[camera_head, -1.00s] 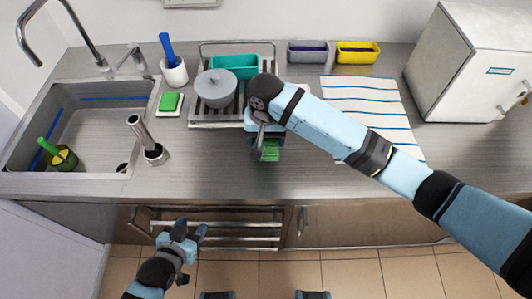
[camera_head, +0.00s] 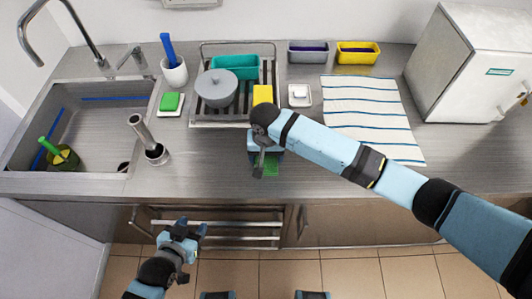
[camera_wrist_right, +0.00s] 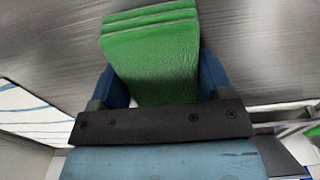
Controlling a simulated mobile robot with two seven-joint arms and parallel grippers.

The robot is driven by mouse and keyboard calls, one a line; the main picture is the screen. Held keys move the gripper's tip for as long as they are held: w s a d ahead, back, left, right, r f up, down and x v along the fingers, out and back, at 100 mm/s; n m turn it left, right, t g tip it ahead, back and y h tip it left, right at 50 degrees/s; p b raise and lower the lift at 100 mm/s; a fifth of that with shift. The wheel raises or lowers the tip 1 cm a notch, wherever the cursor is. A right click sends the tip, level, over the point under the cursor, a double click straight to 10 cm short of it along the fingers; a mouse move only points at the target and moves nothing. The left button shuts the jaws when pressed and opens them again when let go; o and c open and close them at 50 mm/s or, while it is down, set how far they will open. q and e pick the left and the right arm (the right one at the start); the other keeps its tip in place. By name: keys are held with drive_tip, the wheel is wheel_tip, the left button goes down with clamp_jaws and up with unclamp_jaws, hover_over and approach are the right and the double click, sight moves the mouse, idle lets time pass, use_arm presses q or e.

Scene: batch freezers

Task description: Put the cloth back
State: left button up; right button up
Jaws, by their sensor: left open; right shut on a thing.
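A green folded cloth (camera_wrist_right: 150,55) is between the blue fingers of my right gripper (camera_wrist_right: 155,85) in the right wrist view. In the head view the right gripper (camera_head: 267,158) is over the counter's front part, and the cloth (camera_head: 269,166) shows only partly beneath it. The gripper and arm hide the rest. I cannot tell whether the cloth touches the counter. My left gripper (camera_head: 187,230) is open and empty, low in front of the cabinet, beside metal rails (camera_head: 225,237) on the cabinet front.
A sink (camera_head: 88,125) is at left, with a metal cylinder (camera_head: 147,140) beside it. A rack (camera_head: 240,122) holds a grey pot (camera_head: 215,88), teal tray (camera_head: 234,66) and yellow block (camera_head: 262,93). A striped towel (camera_head: 370,110) and white freezer (camera_head: 470,65) are at right.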

drive_tip(key=o, duration=0.9)
drive_tip(key=shift+r, duration=0.1)
wheel_tip(320, 180, up, 12)
drive_tip(key=shift+r+b, duration=0.1)
drive_tip(key=shift+b, duration=0.45)
